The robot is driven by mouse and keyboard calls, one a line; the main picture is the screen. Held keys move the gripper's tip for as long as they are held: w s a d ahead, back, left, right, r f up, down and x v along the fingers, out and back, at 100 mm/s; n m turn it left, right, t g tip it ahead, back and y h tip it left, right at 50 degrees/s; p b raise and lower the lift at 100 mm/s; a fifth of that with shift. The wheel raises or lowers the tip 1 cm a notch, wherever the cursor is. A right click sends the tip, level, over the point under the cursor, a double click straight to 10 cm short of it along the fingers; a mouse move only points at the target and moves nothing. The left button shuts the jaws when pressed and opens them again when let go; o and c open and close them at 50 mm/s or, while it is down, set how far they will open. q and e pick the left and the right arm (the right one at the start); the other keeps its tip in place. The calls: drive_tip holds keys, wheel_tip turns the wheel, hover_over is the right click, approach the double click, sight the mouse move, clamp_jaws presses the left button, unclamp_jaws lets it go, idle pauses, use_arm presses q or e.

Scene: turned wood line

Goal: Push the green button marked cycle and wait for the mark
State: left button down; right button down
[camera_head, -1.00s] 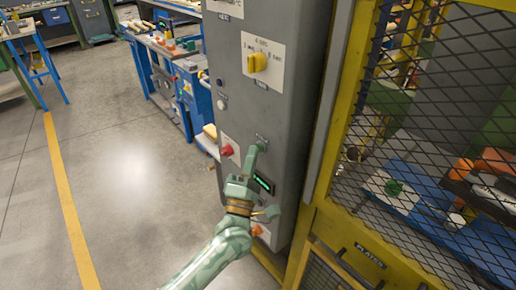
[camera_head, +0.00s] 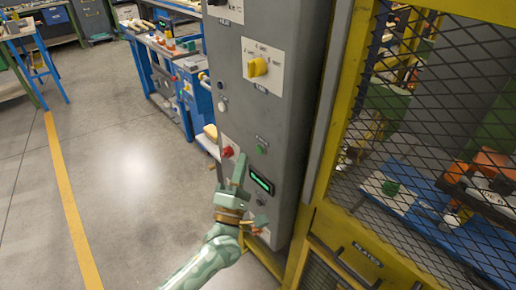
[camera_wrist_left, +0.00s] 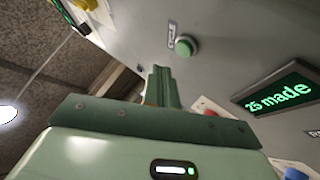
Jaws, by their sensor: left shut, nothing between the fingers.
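The round green button (camera_head: 261,149) sits on the front of the grey control cabinet (camera_head: 290,110), right of a red button (camera_head: 228,151). In the left wrist view the green button (camera_wrist_left: 187,46) stands out from the panel beside a small label. My left gripper (camera_head: 240,163) is shut and empty, pointing upward, below and left of the green button and apart from it. Its fingers (camera_wrist_left: 160,88) show in the left wrist view with a gap to the button. The display (camera_wrist_left: 277,92) reads "25 made" in green. My right gripper is out of view.
A yellow selector knob (camera_head: 258,67) is higher on the cabinet. A yellow-framed mesh guard (camera_head: 440,120) stands to the right, with an orange machine part (camera_head: 490,163) behind it. Blue workbenches (camera_head: 165,80) stand behind at left. The floor at left is clear.

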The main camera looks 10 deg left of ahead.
use_arm(q)
drive_tip(key=shift+s+a+p, duration=0.55)
drive_tip(key=shift+s+a, duration=0.5)
drive_tip(key=shift+s, duration=0.25)
wheel_tip(320, 180, down, 19)
drive_tip(key=d+m+g+h, duration=0.1)
drive_tip(key=m+g+h, duration=0.2)
drive_tip(key=m+g, duration=0.8)
drive_tip(key=s+a+f+m+g+y, duration=0.15)
drive_tip(key=s+f+m, duration=0.35)
drive_tip(key=f, duration=0.5)
drive_tip(key=s+a+f+m+g+y, duration=0.1)
drive_tip(key=s+a+f+m+g, duration=0.2)
drive_tip(key=s+f, duration=0.55)
drive_tip(key=s+a+f+m+g+y, duration=0.1)
drive_tip(key=s+a+f+m+g, duration=0.15)
drive_tip(key=s+f, duration=0.5)
drive_tip(key=s+a+f+m+g+y, duration=0.1)
drive_tip(key=s+a+f+g, duration=0.2)
drive_tip(key=s, duration=0.8)
drive_tip(key=s+f+g, duration=0.2)
drive_tip(key=s+f, duration=0.1)
drive_tip(key=s, duration=1.5)
drive_tip(key=shift+a+g, duration=0.25)
drive_tip(key=shift+g, duration=0.15)
